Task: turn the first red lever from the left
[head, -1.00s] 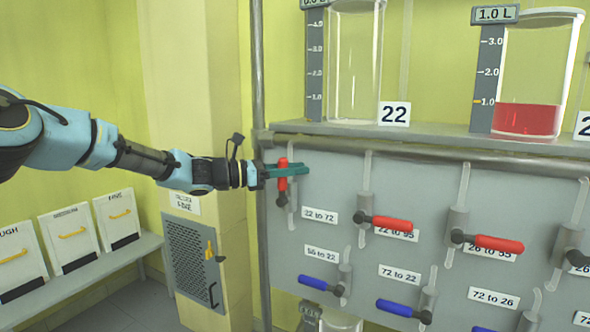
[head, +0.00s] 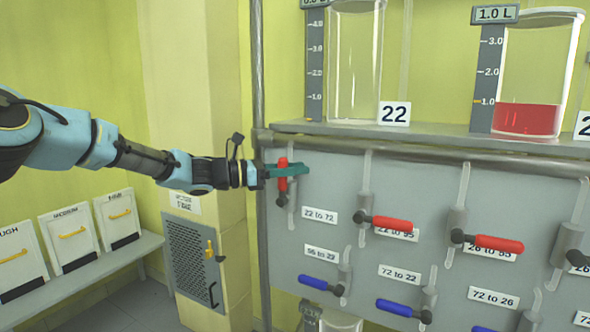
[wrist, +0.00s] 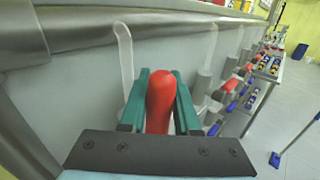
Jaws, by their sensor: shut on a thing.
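The first red lever from the left (head: 282,184) stands upright on the grey panel, above and left of the "22 to 72" label (head: 319,215). My gripper (head: 284,171) is at this lever, with its teal fingers on either side of the red handle. In the wrist view, the red handle (wrist: 160,100) lies between the two teal fingers of my gripper (wrist: 160,98), which is shut on it. The fingers and handle hide part of the valve behind them.
Other red levers (head: 393,224) (head: 498,243) lie horizontal to the right, with blue levers (head: 314,283) below. A glass reactor marked 22 (head: 355,60) and one with red liquid (head: 527,119) stand on the shelf above. A vertical pipe (head: 259,70) runs close beside my gripper.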

